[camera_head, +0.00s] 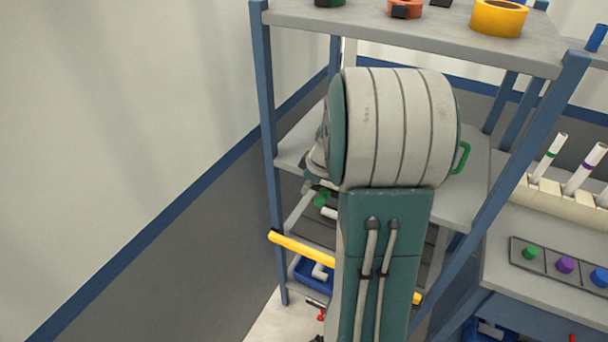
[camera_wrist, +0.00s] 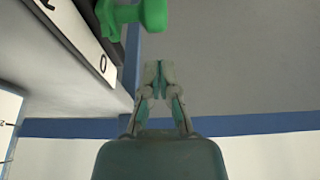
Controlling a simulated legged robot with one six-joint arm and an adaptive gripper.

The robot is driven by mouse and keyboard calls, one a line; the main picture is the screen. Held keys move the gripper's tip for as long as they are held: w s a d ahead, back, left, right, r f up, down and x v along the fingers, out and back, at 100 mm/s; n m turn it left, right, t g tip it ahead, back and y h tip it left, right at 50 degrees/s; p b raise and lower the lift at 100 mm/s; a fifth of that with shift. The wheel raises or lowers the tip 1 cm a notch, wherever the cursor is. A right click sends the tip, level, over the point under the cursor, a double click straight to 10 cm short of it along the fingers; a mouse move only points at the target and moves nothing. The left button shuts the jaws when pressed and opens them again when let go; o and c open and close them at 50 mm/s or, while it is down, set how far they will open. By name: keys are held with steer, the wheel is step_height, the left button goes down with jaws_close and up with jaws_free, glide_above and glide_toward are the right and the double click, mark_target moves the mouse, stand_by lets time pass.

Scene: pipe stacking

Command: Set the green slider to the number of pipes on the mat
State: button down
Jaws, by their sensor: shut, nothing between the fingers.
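The green slider (camera_wrist: 150,12) is at the top of the wrist view, partly cut off by the edge. It sits on a dark track beside a white scale (camera_wrist: 85,35) with a printed 0 and another mark, partly cut off. The knob lies close to the 0 end; its exact setting is unclear. My gripper (camera_wrist: 159,68) is shut and empty, its tips below the knob in the picture and apart from it.
A shelf rack with blue posts (camera_head: 264,90) surrounds my arm. A yellow bar (camera_head: 300,247) crosses its front, above a blue bin (camera_head: 312,272) with white pipe pieces. A bench at right holds a rack of banded pipes (camera_head: 549,158) and a colored-knob panel (camera_head: 547,259).

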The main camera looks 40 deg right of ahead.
mark_target(319, 198)
steer(key=shift+s+d+f, duration=0.4)
steer(key=shift+s+f, duration=0.05)
steer(key=shift+s, duration=0.25)
steer(key=shift+s, duration=0.1)
steer(key=s, duration=0.1)
steer(key=s+d, duration=0.1)
steer(key=s, duration=0.1)
steer(key=shift+d, duration=0.15)
steer(key=shift+w+a+r, duration=0.2)
steer(key=shift+w+r, duration=0.05)
steer(key=shift+w, duration=0.2)
step_height(319, 198, up, 11)
steer(key=shift+s+d, duration=0.15)
steer(key=shift+s, duration=0.25)
steer(key=shift+f, duration=0.1)
